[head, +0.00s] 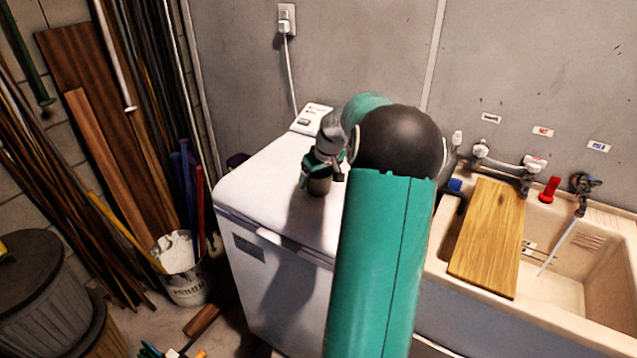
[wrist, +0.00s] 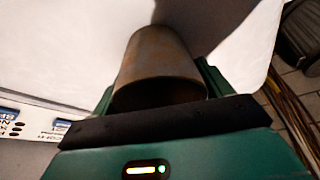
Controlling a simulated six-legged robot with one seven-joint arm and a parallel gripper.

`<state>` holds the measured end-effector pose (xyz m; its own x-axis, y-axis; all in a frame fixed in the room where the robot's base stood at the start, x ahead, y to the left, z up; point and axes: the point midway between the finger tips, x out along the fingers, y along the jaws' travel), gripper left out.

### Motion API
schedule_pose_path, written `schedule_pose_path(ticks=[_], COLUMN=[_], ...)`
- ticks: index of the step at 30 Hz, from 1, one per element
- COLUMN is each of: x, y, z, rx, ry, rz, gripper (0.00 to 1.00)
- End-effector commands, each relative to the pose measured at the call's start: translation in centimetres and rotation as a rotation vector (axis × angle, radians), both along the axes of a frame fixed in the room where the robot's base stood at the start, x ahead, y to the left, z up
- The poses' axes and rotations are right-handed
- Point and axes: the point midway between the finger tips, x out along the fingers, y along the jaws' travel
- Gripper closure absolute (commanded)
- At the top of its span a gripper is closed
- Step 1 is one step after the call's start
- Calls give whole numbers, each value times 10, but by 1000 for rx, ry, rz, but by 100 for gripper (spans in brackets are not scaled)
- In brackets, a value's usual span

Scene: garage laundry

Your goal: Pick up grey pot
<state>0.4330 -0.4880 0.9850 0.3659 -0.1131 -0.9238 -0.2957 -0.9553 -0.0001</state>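The grey pot (head: 319,187) is a small, brownish-grey tapered cup on the white chest lid, partly hidden by my gripper (head: 322,170). In the wrist view the pot (wrist: 158,62) lies between the two green fingers of my gripper (wrist: 158,85), its wide open end toward the palm. One finger is close along each side of the pot. I cannot tell whether they press on it. The pot's base seems to be at the lid, but contact is not clear.
The white chest (head: 265,190) stands against the grey wall. To its right is a sink (head: 590,265) with a wooden board (head: 490,240) across it. A white bucket (head: 185,270) and leaning planks (head: 115,175) stand at the left. The lid around the pot looks clear.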

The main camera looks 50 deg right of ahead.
Motion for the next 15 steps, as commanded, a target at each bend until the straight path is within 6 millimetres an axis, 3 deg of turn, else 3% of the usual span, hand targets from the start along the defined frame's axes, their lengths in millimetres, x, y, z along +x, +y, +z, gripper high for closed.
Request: schedule_pose_path(ticks=[1,4,15], x=[0,0,0], y=[0,0,0], z=[0,0,2], rx=[0,0,-1], ry=[0,0,0], rz=[0,0,0], gripper=[32,51,51])
